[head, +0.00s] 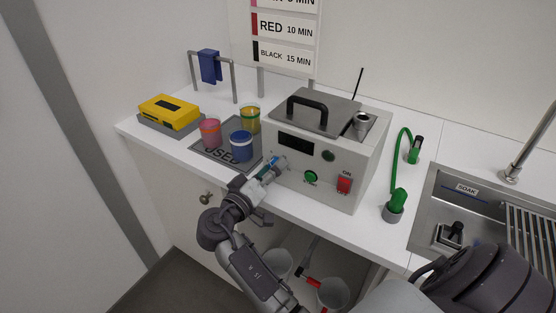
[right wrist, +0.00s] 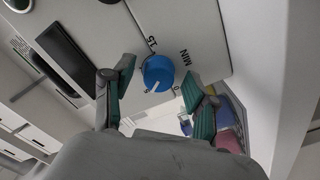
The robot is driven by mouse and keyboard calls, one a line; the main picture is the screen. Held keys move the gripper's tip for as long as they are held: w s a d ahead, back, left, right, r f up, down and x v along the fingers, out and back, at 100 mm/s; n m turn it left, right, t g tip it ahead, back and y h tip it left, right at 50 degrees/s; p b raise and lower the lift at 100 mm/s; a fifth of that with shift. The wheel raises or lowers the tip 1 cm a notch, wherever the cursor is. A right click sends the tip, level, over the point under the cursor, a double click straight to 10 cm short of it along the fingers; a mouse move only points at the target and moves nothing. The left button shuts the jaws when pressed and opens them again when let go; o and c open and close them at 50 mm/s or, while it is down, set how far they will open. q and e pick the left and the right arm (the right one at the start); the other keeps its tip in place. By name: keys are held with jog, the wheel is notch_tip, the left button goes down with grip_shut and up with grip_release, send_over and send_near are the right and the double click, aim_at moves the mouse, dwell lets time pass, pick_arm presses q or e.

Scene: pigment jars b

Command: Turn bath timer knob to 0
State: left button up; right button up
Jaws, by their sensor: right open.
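The blue bath timer knob (right wrist: 157,72) sits on the pale front panel of the bath unit (head: 333,176). In the right wrist view, its white pointer line is on the lower side, near a mark that looks like 5. The labels 15 and MIN show beside it, and a small mark like 0 is at its lower right. My right gripper (right wrist: 159,76) is open, with one green-padded finger on either side of the knob; I cannot tell whether they touch it. In the head view, my right gripper (head: 272,168) is at the panel's left part and largely hides the knob.
A green button (head: 311,177) and red ON switch (head: 344,185) are right of the knob. Pigment jars, including a blue one (head: 241,146), stand on the USED mat (head: 252,161) to the left. A green hose (head: 398,165) and sink (head: 425,228) lie right.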

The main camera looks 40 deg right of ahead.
jog(key=shift+a, duration=0.1)
jog(key=shift+c, duration=0.7)
grip_shut()
